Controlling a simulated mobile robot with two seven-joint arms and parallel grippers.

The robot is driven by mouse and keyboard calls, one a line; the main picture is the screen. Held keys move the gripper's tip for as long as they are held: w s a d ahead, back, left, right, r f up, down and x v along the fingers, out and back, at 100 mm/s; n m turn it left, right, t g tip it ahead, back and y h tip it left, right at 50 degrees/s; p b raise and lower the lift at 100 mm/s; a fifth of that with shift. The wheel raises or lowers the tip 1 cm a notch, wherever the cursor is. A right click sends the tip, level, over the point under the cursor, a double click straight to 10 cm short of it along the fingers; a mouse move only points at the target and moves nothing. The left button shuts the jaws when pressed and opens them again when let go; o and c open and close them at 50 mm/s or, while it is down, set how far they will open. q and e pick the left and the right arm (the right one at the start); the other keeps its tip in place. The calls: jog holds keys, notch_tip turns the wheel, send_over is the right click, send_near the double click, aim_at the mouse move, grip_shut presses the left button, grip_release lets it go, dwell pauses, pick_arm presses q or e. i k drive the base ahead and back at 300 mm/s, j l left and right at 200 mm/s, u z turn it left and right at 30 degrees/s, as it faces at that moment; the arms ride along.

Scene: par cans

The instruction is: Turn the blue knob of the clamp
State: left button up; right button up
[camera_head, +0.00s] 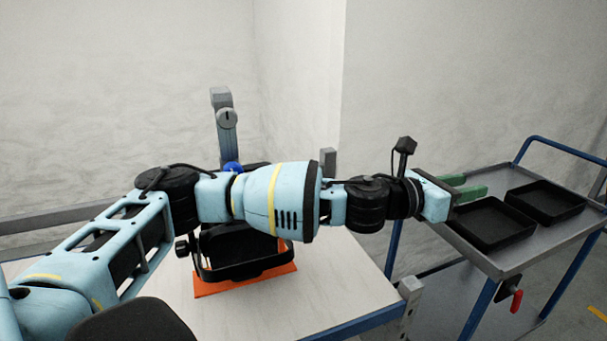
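The blue knob (232,167) shows just above my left arm, at the foot of a grey upright post (224,125) that I take to be the clamp. The lower part of this fixture is largely hidden behind my arm. My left arm reaches across the view from left to right, in front of the fixture. My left gripper (467,187), with green fingers, is far to the right of the knob, above the cart. Its fingers look apart, with nothing visible between them. My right gripper does not show.
A black open frame (213,269) on an orange base (216,288) stands on the pale table (340,285). At right, a grey cart (520,255) with blue rails holds two black trays (490,230) (545,203). A red handle (516,301) hangs at its side.

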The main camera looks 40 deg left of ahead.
aim_at(234, 166)
jog(key=i+l+z, duration=0.1)
jog(key=z, duration=0.25)
jog(key=i+l+z, duration=0.15)
jog(key=z, duration=0.2)
jog(key=i+l+z, duration=0.15)
jog(key=z, duration=0.2)
jog(key=i+l+u, duration=0.1)
jog(key=i+u, duration=0.2)
jog(key=i+l+u, duration=0.1)
jog(key=u, duration=0.2)
jog(key=i+u, duration=0.15)
jog(key=u, duration=0.3)
jog(key=i+u, duration=0.1)
jog(key=u, duration=0.35)
jog(key=i+l+u, duration=0.1)
jog(key=u, duration=0.35)
jog(key=i+l+u, duration=0.1)
jog(key=u, duration=0.35)
jog(key=l+u, duration=0.25)
jog(key=u, duration=0.2)
jog(key=l+u, duration=0.2)
jog(key=u, duration=0.25)
jog(key=i+l+u, duration=0.1)
jog(key=l+u, duration=0.2)
jog(key=u, duration=0.15)
jog(key=i+l+u, duration=0.1)
jog(key=l+u, duration=0.2)
jog(key=u, duration=0.2)
